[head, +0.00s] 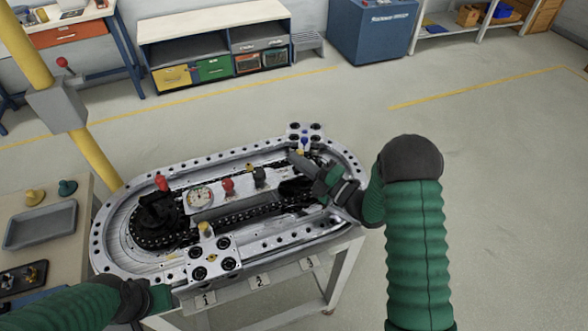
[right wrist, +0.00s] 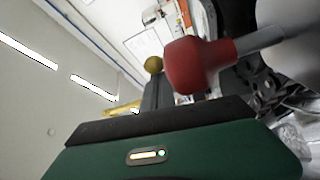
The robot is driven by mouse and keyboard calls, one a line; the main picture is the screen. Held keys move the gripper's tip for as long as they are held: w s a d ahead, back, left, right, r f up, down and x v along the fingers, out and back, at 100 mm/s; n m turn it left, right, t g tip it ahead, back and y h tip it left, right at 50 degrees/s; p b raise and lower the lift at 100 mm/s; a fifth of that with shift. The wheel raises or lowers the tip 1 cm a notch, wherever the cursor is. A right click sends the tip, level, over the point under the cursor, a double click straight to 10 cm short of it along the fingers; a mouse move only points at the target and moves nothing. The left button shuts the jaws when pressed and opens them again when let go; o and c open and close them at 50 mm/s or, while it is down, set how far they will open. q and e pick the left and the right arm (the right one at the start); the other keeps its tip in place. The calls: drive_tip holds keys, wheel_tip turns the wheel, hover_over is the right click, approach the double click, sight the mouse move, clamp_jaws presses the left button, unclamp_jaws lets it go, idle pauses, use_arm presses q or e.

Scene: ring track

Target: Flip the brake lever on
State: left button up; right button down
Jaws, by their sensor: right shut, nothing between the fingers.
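The metal ring track (head: 115,270) fills the table ahead. On its middle are a red-knobbed lever (head: 228,186), a black-knobbed lever (head: 260,176) and, at the left, another red handle (head: 161,183). I cannot tell by label which is the brake lever. My right gripper (head: 296,158) is shut and empty over the track's right part, right of the black knob. In the right wrist view a red knob on a metal rod (right wrist: 198,64) looms close, with a yellow knob (right wrist: 154,64) behind. My left gripper (head: 160,297) is low by the track's front edge; its fingers are unclear.
A round gauge (head: 200,196) sits beside the levers. A blue-knobbed block (head: 304,140) is at the back and a yellow-knobbed block (head: 208,260) at the front. A yellow post with a grey box (head: 57,106) stands left. A side table holds a grey tray (head: 41,225).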

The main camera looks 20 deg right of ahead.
drive_tip(key=shift+d, duration=0.2)
drive_tip(key=shift+r+b, duration=0.1)
drive_tip(key=shift+b, duration=0.2)
drive_tip(key=shift+s, duration=0.1)
drive_tip(key=b+v, duration=0.1)
drive_tip(key=v, duration=0.6)
drive_tip(key=shift+s+f, duration=0.15)
drive_tip(key=shift+f, duration=0.05)
drive_tip(key=shift+s+d, duration=0.1)
drive_tip(key=shift+d, duration=0.05)
